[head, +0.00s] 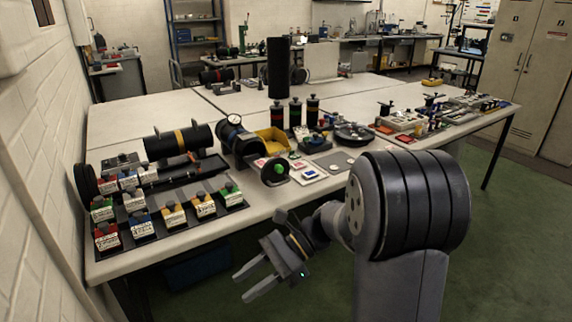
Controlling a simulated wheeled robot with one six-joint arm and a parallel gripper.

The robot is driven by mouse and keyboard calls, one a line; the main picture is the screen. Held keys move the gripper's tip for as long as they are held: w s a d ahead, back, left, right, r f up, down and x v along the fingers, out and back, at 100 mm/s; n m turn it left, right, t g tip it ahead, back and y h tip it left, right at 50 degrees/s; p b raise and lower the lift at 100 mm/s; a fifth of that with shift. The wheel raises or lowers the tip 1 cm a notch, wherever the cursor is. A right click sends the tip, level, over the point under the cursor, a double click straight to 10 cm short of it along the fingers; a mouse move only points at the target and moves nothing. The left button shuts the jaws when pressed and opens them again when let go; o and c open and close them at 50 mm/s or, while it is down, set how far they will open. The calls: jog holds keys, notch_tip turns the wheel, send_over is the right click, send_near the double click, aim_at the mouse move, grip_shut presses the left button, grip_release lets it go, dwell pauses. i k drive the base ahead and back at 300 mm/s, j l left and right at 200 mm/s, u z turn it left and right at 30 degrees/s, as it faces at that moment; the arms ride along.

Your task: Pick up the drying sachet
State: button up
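My gripper (242,287) is open and empty. It hangs in front of the table's near edge, below the top, with its two grey fingers apart and pointing left. I cannot pick out the drying sachet for certain. A pale tray (322,175) near the front edge holds several small flat items, one of them green and white, too small to identify. The gripper is below and left of this tray, well apart from it.
Several colour-topped labelled blocks (174,215) stand at the table's (240,205) front left. Behind them, a black cylinder (180,140) with a yellow band lies on its side. A tall black cylinder (278,66) stands mid-table. A yellow bin (273,140) sits near a gauge. Green floor is open at right.

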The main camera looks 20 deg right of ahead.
aim_at(259, 163)
jog(key=i+l+z, duration=0.2)
jog(key=z, duration=0.2)
jog(key=i+z, duration=0.4)
jog(key=i+u, duration=0.15)
jog(key=i, duration=0.25)
jog(key=i+l+u, duration=0.15)
jog(key=i, duration=0.25)
jog(key=i+l+u, duration=0.15)
jog(key=i, duration=0.3)
jog(key=i+l+u, duration=0.15)
jog(key=i+u, duration=0.15)
jog(key=u, duration=0.2)
